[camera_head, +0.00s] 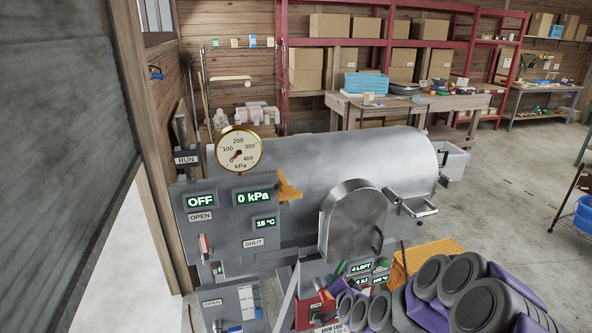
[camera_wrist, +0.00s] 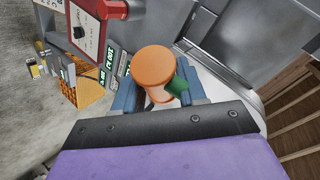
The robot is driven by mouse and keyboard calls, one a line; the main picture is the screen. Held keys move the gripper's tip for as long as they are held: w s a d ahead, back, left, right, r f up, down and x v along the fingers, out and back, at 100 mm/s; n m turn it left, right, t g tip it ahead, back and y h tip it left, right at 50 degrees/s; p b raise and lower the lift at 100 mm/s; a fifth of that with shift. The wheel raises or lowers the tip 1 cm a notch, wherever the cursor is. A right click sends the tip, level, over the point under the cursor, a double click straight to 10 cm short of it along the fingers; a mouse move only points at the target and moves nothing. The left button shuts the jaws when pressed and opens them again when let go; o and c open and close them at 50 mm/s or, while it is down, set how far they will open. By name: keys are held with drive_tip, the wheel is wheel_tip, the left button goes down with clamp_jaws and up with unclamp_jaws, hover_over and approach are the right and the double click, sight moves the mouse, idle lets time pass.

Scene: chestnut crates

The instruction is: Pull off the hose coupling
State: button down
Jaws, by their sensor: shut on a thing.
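In the wrist view, an orange, round-ended piece with a green stub on its side, which looks like the hose coupling (camera_wrist: 154,61), sits between the blue fingers of my gripper (camera_wrist: 160,93). My gripper is shut on it. The fingers and the round cap hide how its far end sits, so I cannot tell whether it is attached to anything.
A steel drum (camera_head: 345,155) with a pressure gauge (camera_head: 239,149) stands ahead. Its panel displays (camera_head: 253,197) read OFF, 0 kPa and 15 °C. A red box (camera_wrist: 88,32) and an orange crate (camera_wrist: 88,92) are left of my gripper.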

drive_tip(key=r, duration=0.2)
drive_tip(key=w+d+r+m+h, duration=0.1)
drive_tip(key=r, duration=0.2)
drive_tip(key=d+r+m, duration=0.1)
drive_tip(key=r, duration=0.1)
drive_tip(key=shift+w+d+r+h, duration=0.1)
drive_tip(key=shift+w+r+h, duration=0.2)
drive_tip(key=shift+w+h, duration=0.1)
drive_tip(key=shift+s+d+f, duration=0.1)
drive_tip(key=shift+s, duration=0.05)
